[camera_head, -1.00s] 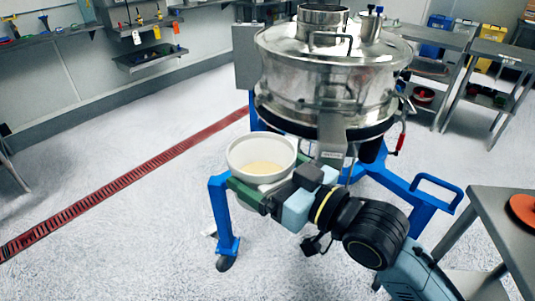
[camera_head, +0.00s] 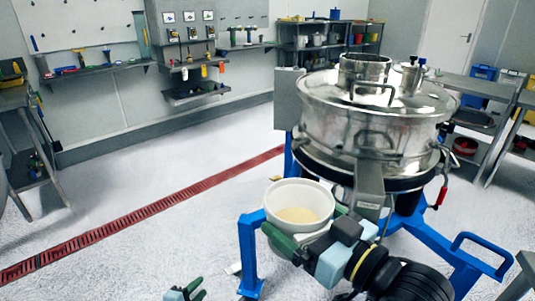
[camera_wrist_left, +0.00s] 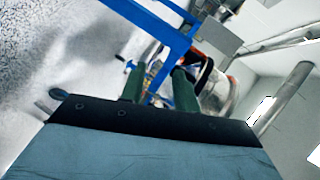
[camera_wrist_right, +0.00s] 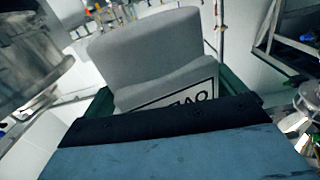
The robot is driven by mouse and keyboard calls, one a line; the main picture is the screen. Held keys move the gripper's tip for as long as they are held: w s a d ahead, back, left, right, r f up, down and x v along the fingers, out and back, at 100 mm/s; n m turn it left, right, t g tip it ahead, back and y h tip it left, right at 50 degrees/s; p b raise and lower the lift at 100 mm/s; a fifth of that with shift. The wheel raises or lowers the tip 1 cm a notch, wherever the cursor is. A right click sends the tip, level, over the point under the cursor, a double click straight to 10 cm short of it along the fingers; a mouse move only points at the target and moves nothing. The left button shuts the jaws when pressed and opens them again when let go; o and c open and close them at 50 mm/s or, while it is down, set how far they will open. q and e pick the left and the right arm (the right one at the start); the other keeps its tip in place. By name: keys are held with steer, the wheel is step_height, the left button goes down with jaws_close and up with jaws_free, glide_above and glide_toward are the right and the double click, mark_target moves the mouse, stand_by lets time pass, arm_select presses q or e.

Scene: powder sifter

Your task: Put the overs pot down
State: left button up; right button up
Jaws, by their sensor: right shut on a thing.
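The overs pot (camera_head: 298,203), a white round pot with pale powder inside, is upright in the head view, left of the sifter's outlet spout (camera_head: 369,190). My right gripper (camera_head: 305,236) is shut on it and holds it above the floor. In the right wrist view the pot (camera_wrist_right: 150,55) appears grey between the green fingers, with a partly hidden, upside-down label. My left gripper (camera_head: 187,293) is at the bottom edge of the head view, empty, its green fingers apart. The left wrist view shows these fingers (camera_wrist_left: 158,87) with a gap, blue frame behind.
The steel sifter (camera_head: 370,120) stands on a blue frame (camera_head: 250,258) close behind the pot. A red floor drain (camera_head: 140,215) crosses the open floor at left. Wall shelves (camera_head: 195,90) hold small tools. A workbench (camera_head: 15,97) stands at far left, another (camera_head: 490,92) at right.

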arm_select(q)
steer(key=w+d+r+m+g+h, duration=0.25)
steer(key=d+r+m+h, duration=0.2)
steer(key=r+m, duration=0.5)
steer(key=w+d+r+m+g+h, duration=0.1)
steer(key=w+d+r+m+h, duration=0.35)
steer(key=r, duration=0.75)
steer(key=w+d+r+m+g+h, duration=0.1)
steer(key=d+r+m+h, duration=0.35)
steer(key=r+m, duration=0.5)
step_height(320, 180, up, 20)
steer(key=m+g+y, duration=0.9)
steer(key=m+y, duration=1)
steer(key=m, duration=1.4)
glide_above(271, 217)
steer(key=w, duration=0.4)
steer(key=shift+a+h, duration=0.2)
steer(key=shift+h, duration=0.05)
steer(key=f, duration=1.2)
steer(key=shift+d, duration=0.3)
